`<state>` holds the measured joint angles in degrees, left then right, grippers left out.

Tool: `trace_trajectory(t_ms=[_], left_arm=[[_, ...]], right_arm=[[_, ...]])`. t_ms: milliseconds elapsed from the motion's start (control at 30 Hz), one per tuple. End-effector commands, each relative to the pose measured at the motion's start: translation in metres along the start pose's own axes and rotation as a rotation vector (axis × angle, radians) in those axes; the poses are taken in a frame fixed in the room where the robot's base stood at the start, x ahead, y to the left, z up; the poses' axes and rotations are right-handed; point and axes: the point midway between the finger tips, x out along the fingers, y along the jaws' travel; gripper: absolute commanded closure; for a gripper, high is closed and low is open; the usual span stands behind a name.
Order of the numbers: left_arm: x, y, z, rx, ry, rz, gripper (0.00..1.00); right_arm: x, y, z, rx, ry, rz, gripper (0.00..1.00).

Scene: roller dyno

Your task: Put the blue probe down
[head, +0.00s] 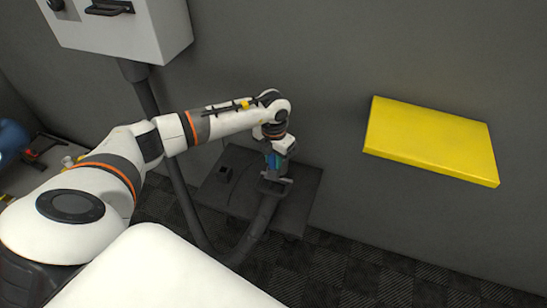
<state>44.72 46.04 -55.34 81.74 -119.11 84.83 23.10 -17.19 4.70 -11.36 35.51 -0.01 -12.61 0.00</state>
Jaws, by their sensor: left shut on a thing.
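My left arm comes in from the left. My left gripper (273,172) points down and is shut on the blue probe. Only a small patch of the blue probe (272,160) shows between the gripper parts; the rest is hidden. The gripper is over a dark grey flat-topped stand (304,190) against the wall. I cannot tell whether the probe touches the stand. My right gripper is not in view.
A thick dark hose (262,222) curves up in front of the stand to just below the gripper. A small black block (225,173) is on the stand's left part. A white cabinet (125,32) is at upper left. A yellow panel (430,140) juts out at right.

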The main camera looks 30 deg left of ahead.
Motion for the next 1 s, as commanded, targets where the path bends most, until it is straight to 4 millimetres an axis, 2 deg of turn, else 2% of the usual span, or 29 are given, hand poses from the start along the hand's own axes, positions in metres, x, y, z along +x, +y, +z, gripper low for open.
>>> trace_trajectory(t_ms=[500,533,633,900,1000], left_arm=[[0.0101,-0.0003,-0.0005,0.000,0.002,0.000,0.89],[0.0086,-0.0003,-0.0005,0.000,0.002,0.000,0.68],[0.0083,-0.0003,-0.0004,0.000,0.002,0.000,0.51],[0.0077,-0.0003,-0.0004,0.000,0.002,0.000,0.51],[0.0016,-0.0003,-0.0005,0.000,0.002,0.000,0.51]], right_arm=[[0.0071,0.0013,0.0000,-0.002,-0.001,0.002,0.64],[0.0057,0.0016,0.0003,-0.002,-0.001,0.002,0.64],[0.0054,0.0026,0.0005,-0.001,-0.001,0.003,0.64],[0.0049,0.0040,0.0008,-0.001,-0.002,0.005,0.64],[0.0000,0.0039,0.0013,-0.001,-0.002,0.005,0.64]])
